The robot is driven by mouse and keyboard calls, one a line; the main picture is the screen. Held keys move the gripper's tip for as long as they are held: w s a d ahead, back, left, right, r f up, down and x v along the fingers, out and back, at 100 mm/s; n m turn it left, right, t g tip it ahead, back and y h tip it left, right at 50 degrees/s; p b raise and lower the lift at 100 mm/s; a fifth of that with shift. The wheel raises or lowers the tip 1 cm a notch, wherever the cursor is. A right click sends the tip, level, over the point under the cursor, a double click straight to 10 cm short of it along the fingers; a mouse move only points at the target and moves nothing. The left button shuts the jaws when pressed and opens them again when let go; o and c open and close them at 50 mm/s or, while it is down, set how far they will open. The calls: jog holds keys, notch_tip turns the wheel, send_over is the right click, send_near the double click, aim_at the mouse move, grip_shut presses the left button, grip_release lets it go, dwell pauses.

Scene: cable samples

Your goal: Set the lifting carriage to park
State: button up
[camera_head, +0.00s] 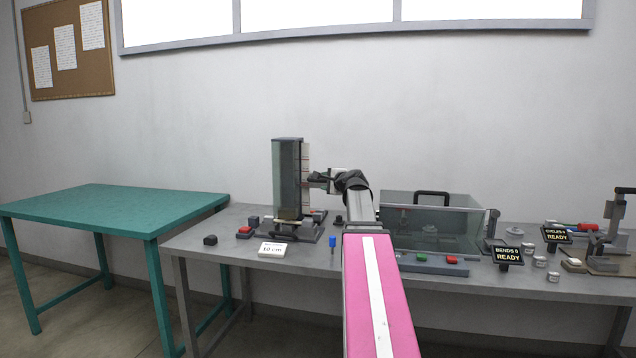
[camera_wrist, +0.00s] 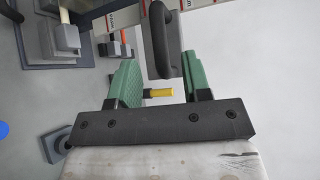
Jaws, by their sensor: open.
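A tall column stand (camera_head: 287,172) rises from the grey bench, with a pale graduated scale (camera_head: 305,163) along its right side. My gripper (camera_head: 320,177) is at mid-height on the column's right side. In the wrist view my gripper (camera_wrist: 162,78) is open, its green fingers apart. A dark rounded handle (camera_wrist: 163,42) in front of the scale rail reaches down between the fingertips, with gaps seen on both sides. A yellow-tipped pin (camera_wrist: 158,93) shows between the fingers. I cannot tell which part is the carriage itself; my arm and gripper hide some of it.
A white card reading 10 cm (camera_head: 279,249), a red button (camera_head: 245,230) and a blue peg (camera_head: 332,241) are near the stand's foot. A clear box with a black handle (camera_head: 432,216) stands to the right. A green table (camera_head: 115,210) at left is bare.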

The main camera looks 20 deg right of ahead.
aim_at(320, 181)
jog(key=x, duration=0.6)
jog(key=shift+w, duration=0.1)
grip_shut()
